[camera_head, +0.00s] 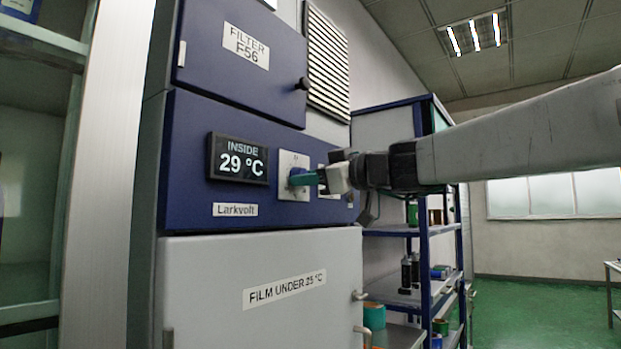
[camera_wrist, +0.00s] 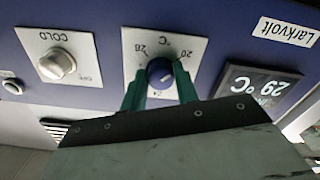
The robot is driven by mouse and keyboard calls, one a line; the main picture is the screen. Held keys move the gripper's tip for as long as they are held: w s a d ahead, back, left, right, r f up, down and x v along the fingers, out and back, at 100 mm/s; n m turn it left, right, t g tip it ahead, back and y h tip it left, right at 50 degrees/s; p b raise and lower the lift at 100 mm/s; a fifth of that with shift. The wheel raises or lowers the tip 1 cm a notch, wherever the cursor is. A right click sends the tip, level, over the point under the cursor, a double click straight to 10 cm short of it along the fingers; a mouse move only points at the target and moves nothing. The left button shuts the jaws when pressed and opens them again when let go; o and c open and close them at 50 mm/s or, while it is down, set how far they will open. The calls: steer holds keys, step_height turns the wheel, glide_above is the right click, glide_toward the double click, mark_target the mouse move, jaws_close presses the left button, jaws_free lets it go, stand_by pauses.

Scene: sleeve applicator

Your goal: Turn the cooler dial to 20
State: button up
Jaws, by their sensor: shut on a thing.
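The cooler dial (camera_wrist: 160,72) is a round blue knob with a small pale mark on its face, on a white square plate (camera_head: 293,161). In the wrist view the plate appears turned round, with 28, 20 and 24 printed around the knob. I cannot tell clearly which number the mark faces. My gripper (camera_head: 302,178) has green fingers, which also show in the wrist view (camera_wrist: 160,76). They are shut on the dial, one at each side. In the head view the fingers hide most of the knob. The display (camera_head: 238,160) reads INSIDE 29 °C.
A second white plate with a COLD knob (camera_wrist: 58,64) sits beside the dial. A FILTER F56 door (camera_head: 245,55) is above, and a grey door (camera_head: 262,300) labelled FILM UNDER 25 °C is below. Blue shelving (camera_head: 423,235) stands behind my arm at right.

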steer(key=shift+f, duration=0.1)
steer(key=o, duration=1)
steer(key=v, duration=0.7)
steer(key=shift+s+d, duration=0.3)
